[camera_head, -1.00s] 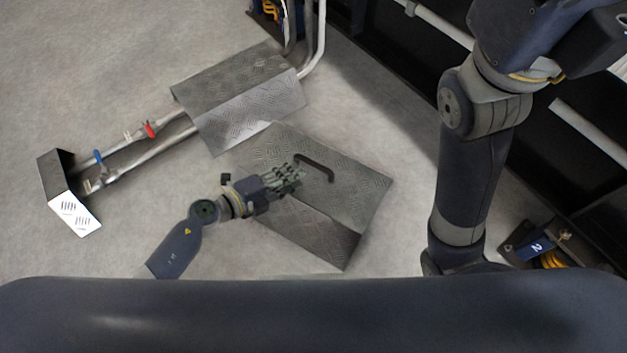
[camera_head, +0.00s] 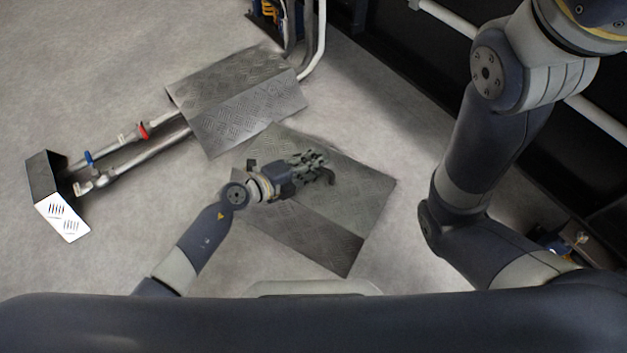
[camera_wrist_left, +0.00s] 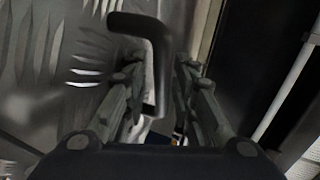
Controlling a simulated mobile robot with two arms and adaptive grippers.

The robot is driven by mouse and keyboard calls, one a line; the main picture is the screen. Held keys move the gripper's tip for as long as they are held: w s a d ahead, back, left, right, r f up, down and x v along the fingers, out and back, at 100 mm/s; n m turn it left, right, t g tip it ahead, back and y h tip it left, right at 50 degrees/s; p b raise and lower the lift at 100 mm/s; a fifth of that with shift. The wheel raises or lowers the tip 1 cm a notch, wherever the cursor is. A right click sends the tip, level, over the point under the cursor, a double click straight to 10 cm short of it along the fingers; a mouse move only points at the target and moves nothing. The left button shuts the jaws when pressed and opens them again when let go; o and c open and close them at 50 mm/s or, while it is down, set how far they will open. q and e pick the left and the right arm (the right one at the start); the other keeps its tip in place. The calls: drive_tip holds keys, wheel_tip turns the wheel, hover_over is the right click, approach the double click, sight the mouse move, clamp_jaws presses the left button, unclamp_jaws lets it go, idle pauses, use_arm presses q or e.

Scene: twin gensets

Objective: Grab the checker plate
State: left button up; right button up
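The checker plate (camera_head: 350,205) is a grey, bent, diamond-patterned metal cover on the floor in the middle of the head view. Its black handle (camera_head: 331,179) is mostly hidden by my left gripper (camera_head: 315,164), which is over the plate. In the left wrist view the black bent handle (camera_wrist_left: 150,35) passes between the fingers of the left gripper (camera_wrist_left: 160,85). The fingers are apart, one on each side of the handle; I cannot tell whether either touches it. The patterned plate surface (camera_wrist_left: 55,60) shows at the left there. My right gripper is out of view.
A second checker plate (camera_head: 240,95) covers pipes beside the first. Pipes with a red-handled valve (camera_head: 143,130) and a blue-handled valve (camera_head: 89,157) run to a bent bracket (camera_head: 62,215). Dark framing stands at the right. Grey floor (camera_head: 90,60) is clear at upper left.

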use_arm(q)
clamp_jaws()
drive_tip(key=shift+w+r, duration=0.1)
drive_tip(key=shift+r, duration=0.1)
drive_tip(key=shift+r, duration=0.1)
